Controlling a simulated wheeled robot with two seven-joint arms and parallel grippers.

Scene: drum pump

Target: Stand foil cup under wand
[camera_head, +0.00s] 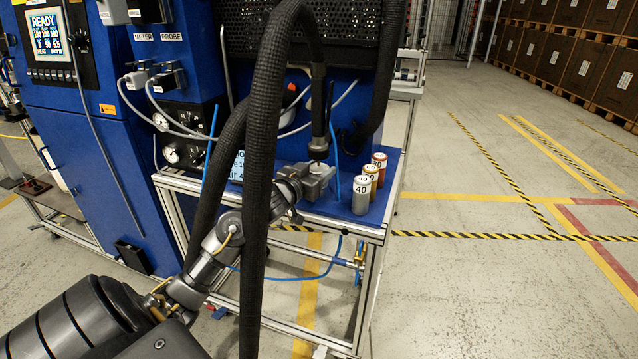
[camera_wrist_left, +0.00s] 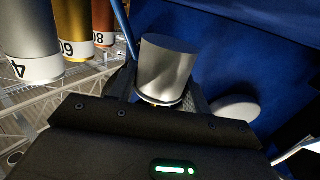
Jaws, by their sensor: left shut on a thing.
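My left gripper (camera_head: 317,181) is over the blue bench top, below the tip of the dark wand (camera_head: 318,118) that hangs down in the head view. It is shut on the silver foil cup (camera_wrist_left: 167,68), which stands out between the fingers in the left wrist view. In the head view the cup is hard to separate from the gripper. I cannot tell whether the cup touches the bench, or whether it is exactly in line with the wand. My right gripper is not in view.
Silver (camera_head: 361,195), gold (camera_head: 371,178) and copper (camera_head: 380,168) canisters stand in a row just right of my gripper. A thin blue hose (camera_head: 336,160) runs between them. Thick black hoses (camera_head: 262,150) hang in front. A white disc (camera_wrist_left: 237,109) lies right of the cup in the wrist view.

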